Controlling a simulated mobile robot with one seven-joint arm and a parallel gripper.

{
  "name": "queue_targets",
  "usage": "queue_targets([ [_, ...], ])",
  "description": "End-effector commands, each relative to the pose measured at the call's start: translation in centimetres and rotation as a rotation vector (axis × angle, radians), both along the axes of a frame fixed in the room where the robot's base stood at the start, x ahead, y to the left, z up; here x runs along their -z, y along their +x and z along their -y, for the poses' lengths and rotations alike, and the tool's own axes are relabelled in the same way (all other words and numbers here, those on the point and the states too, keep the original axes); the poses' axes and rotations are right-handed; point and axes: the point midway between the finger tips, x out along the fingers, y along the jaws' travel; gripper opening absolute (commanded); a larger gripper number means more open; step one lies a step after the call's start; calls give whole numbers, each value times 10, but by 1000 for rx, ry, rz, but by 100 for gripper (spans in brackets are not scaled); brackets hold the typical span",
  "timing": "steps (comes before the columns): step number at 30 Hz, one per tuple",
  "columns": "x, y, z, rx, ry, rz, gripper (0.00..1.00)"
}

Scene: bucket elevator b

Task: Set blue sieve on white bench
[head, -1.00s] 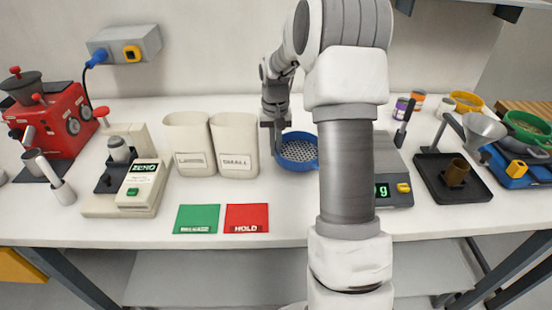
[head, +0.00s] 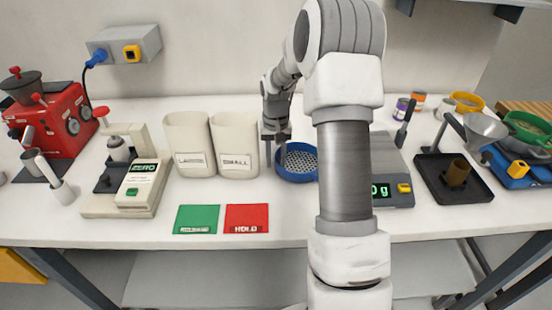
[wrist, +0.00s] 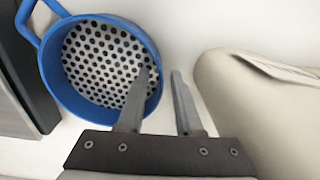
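The blue sieve (head: 284,176) has a perforated floor and a loop handle, and sits level on the white bench (head: 290,213), left of the scale. In the wrist view the sieve (wrist: 62,82) is at the left, its handle at the top left. My gripper (head: 275,170) is low at the sieve's left side. In the wrist view my gripper (wrist: 160,73) is open, one finger over the inside of the rim and one outside it. A gap shows between the outer finger and the rim. My arm hides part of the bench to the right.
Two cream bins, one labelled SMALL (head: 235,145), stand close left of my gripper. A scale (head: 395,175) is close right of the sieve. Green (head: 197,218) and red (head: 247,217) mats lie in front. A black tray (head: 480,185) is farther right.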

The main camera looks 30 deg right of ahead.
Motion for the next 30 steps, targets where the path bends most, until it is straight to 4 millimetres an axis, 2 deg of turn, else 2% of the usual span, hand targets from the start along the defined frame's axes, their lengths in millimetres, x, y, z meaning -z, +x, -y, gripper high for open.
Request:
queue_targets([
  [5, -4, 0, 0, 0, 0, 0, 34],
  [8, -14, 1, 0, 0, -2, 4, 34],
  [21, -102, 1, 0, 0, -1, 3, 34],
  [30, -130, -3, -5, -11, -7, 9, 34],
])
